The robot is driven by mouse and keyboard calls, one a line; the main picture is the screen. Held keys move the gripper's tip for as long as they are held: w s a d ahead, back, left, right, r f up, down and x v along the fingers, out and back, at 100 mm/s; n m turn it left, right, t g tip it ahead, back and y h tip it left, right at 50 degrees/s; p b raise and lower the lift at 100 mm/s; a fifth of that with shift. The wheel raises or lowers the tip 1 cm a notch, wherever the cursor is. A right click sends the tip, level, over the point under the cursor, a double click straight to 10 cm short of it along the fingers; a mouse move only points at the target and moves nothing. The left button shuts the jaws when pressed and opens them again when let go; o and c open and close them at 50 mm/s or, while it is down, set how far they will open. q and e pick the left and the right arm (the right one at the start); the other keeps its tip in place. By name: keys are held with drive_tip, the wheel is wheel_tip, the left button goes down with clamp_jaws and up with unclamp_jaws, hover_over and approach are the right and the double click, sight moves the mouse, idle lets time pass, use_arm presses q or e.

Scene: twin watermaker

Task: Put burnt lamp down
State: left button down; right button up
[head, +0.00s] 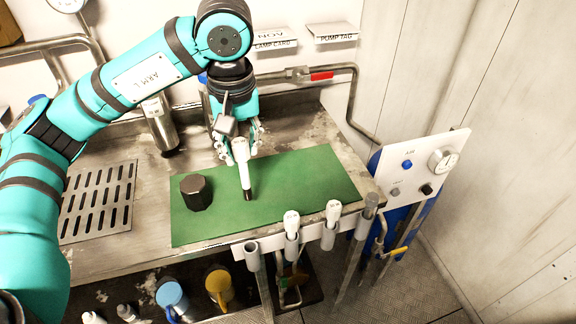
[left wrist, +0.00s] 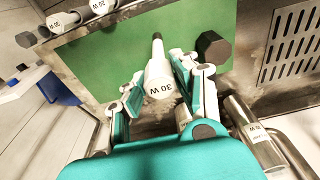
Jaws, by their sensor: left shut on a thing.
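The lamp (head: 243,170) is a white tube with a dark narrow tip. In the left wrist view the lamp (left wrist: 158,82) carries the label "30 W". My left gripper (head: 240,146) is shut on its thick end, and the dark tip points toward the front of the bench. The lamp is over the green mat (head: 310,175); I cannot tell whether its tip touches the mat. My right gripper is in neither view.
A dark hexagonal cap (head: 196,192) stands on the mat, left of the lamp. Two white lamps (head: 291,224) (head: 332,213) stand in the front rack (head: 310,233). The mat's right side is clear. A slotted drain plate (head: 98,200) lies left.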

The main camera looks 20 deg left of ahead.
use_arm(q)
drive_tip(key=w+d+f+p, duration=0.2)
drive_tip(key=w, duration=0.5)
drive_tip(key=w+d+f+p, duration=0.1)
drive_tip(key=w+f+p, duration=0.2)
drive_tip(key=w, duration=0.4)
drive_tip(key=shift+d, duration=0.4)
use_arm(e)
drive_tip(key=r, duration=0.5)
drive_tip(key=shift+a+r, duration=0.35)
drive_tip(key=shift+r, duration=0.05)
use_arm(q)
drive_tip(key=shift+f, duration=0.1)
drive_tip(key=c, duration=1.4)
unclamp_jaws()
drive_tip(key=o, duration=0.4)
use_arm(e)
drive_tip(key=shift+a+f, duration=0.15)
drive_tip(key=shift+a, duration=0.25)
